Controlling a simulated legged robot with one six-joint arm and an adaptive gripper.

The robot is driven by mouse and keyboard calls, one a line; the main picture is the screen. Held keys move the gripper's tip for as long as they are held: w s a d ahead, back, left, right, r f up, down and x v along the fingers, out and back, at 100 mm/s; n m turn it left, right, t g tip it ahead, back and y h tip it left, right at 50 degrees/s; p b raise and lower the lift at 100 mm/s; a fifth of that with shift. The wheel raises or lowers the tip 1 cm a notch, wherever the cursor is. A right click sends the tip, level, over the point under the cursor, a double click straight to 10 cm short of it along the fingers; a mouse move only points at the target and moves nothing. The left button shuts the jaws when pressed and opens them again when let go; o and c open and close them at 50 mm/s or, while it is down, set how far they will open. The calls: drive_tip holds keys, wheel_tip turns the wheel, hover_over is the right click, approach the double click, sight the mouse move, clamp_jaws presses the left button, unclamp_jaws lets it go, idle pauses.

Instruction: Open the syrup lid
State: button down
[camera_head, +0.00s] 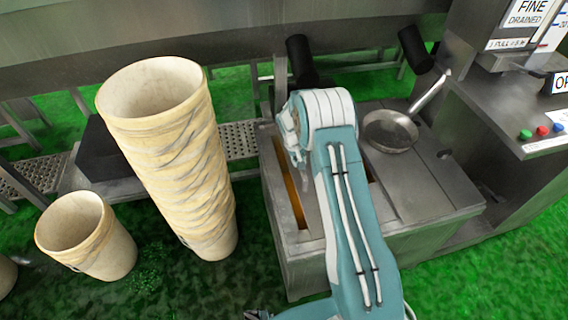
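A metal syrup station (435,226) stands right of centre. Its top has an opening with a narrow amber strip (291,190) showing at the left, and a smaller amber patch right of my arm. A flat metal plate (425,183) covers the right part of the top. My arm crosses the opening, so I cannot tell which panel is the lid or how far it is open. The arm's white joint is above the opening's back end. My gripper's fingers do not show, and contact with the lid cannot be seen.
A ladle (391,131) lies on the station's top, right of my arm. A tall stack of cream buckets (178,165) stands to the left, beside a single bucket (88,237). Black cylinders (301,62) stand behind. A machine with coloured buttons (541,131) is at right.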

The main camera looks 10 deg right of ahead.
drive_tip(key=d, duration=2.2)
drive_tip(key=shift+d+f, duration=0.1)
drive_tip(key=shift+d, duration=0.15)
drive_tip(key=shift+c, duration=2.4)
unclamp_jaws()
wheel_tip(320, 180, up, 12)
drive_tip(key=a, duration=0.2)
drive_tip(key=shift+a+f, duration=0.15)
